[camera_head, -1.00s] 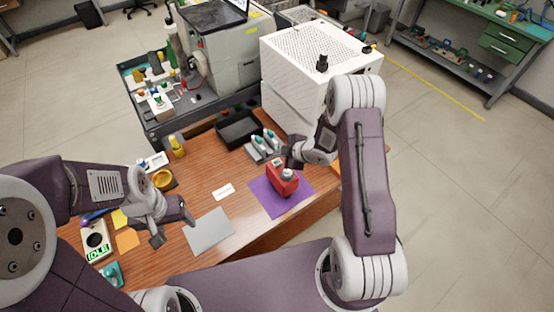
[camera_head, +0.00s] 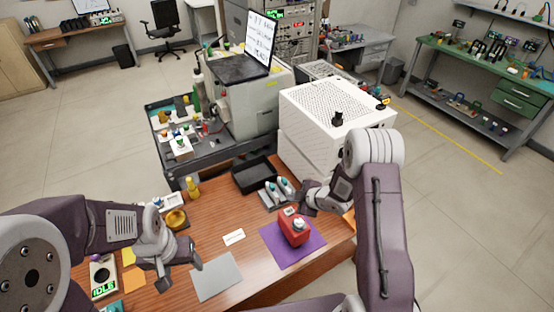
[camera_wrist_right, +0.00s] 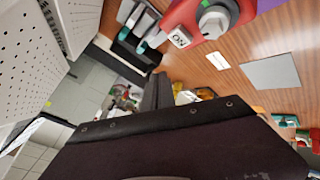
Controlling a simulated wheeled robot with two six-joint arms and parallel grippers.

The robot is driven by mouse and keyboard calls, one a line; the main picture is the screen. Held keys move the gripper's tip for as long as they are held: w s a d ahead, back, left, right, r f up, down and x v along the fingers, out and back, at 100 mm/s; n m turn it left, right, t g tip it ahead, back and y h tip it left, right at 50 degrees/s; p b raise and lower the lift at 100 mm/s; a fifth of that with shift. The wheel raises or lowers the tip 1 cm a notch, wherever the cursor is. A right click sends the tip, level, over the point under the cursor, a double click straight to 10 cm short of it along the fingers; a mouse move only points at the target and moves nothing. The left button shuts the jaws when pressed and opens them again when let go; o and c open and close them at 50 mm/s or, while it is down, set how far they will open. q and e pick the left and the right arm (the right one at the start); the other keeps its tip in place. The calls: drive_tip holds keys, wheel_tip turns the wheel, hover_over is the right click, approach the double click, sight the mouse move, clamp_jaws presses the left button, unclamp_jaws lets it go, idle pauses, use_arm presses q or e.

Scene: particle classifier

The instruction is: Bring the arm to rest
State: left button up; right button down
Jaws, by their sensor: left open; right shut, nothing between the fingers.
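My left gripper (camera_head: 180,274) hangs open and empty over the left part of the wooden table, left of a grey sheet. My right gripper (camera_head: 304,204) is shut and empty. It is just behind a red device (camera_head: 294,227) with a grey knob, which stands on a purple mat (camera_head: 276,246). In the right wrist view the red device (camera_wrist_right: 182,20) shows at the top with a small label, and dark gripper parts fill the lower middle. From the head view I cannot tell whether the right gripper touches the device.
A black tray (camera_head: 240,181) and a grey holder with teal-tipped tools (camera_head: 270,200) lie behind the mat. A white perforated box (camera_head: 300,140) stands close behind my right arm. A grey sheet (camera_head: 218,287) and white card (camera_head: 234,237) lie on the table.

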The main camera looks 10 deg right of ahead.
drive_tip(key=w+a+r+n+t+b, duration=0.1)
drive_tip(key=w+a+r+t+b, duration=0.15)
drive_tip(key=r, duration=0.65)
drive_tip(key=s+d+r+m+h+b, duration=0.1)
drive_tip(key=s+d+r+m+h, duration=0.1)
drive_tip(key=s+r+m+h, duration=0.15)
drive_tip(key=s+f+m+g, duration=0.2)
drive_tip(key=s+m+g, duration=0.1)
drive_tip(key=s, duration=0.4)
drive_tip(key=s+d+f+m+g, duration=0.1)
drive_tip(key=s+f+m+g, duration=0.1)
drive_tip(key=s+m, duration=0.3)
drive_tip(key=s+d+f+m+g+h, duration=0.1)
drive_tip(key=s+m+g, duration=0.3)
drive_tip(key=s, duration=0.6)
drive_tip(key=shift+s+d+f+m, duration=0.15)
drive_tip(key=shift+s+f+m, duration=0.2)
drive_tip(key=shift+m, duration=0.2)
